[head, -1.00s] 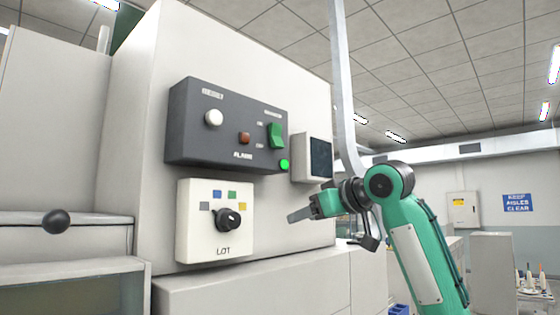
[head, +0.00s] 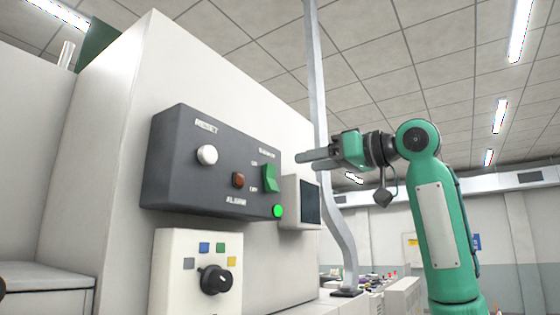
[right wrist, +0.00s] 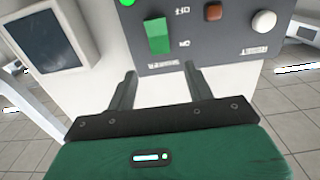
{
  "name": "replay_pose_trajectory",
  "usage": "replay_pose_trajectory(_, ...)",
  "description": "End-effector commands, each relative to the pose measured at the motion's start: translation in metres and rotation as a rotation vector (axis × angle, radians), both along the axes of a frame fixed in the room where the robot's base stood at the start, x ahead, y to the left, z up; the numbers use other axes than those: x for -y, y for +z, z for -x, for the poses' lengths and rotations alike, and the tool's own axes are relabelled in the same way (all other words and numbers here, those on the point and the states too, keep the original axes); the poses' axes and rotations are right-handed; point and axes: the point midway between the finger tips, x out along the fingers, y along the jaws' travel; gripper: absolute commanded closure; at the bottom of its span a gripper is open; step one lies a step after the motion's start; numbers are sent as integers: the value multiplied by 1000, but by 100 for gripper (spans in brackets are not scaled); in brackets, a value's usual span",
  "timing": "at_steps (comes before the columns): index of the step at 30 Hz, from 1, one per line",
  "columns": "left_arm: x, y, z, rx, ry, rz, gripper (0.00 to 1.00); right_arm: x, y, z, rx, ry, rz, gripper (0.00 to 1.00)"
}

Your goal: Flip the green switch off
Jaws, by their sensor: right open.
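The green rocker switch (head: 269,178) is on the right part of the dark grey control box, between its ON and OFF labels. A lit green lamp (head: 278,211) is just below it. My right gripper (head: 303,160) is to the right of the switch in the head view, its fingers pointing left towards the box, apart from it and empty. In the right wrist view the two fingers (right wrist: 161,73) are spread apart, with the switch (right wrist: 158,38) beyond them and roughly between their lines. My left gripper is not in view.
The control box (head: 170,165) also carries a white reset button (head: 207,155) and a red-brown alarm button (head: 238,180). A small screen (head: 302,203) sits close to the right, and a white LOT dial panel (head: 170,275) below. A grey pole (head: 316,80) stands right of the machine.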

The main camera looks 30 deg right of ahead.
Motion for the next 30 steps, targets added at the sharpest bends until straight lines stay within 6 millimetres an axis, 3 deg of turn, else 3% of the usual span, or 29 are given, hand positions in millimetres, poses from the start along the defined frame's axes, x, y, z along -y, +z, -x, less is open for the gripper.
replay_pose_trajectory(1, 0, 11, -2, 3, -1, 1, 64, -5, 4, -12, -5, 1, 2, 47)
replay_pose_trajectory(6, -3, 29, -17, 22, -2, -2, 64, -18, 4, -44, -4, 0, 2, 47)
replay_pose_trajectory(12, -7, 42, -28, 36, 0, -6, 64, -29, 2, -70, -2, 0, 1, 47)
replay_pose_trajectory(25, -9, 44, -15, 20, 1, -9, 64, -33, 0, -79, 0, 0, 0, 47)
replay_pose_trajectory(30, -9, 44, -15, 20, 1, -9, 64, -33, 0, -79, 0, 0, 0, 79)
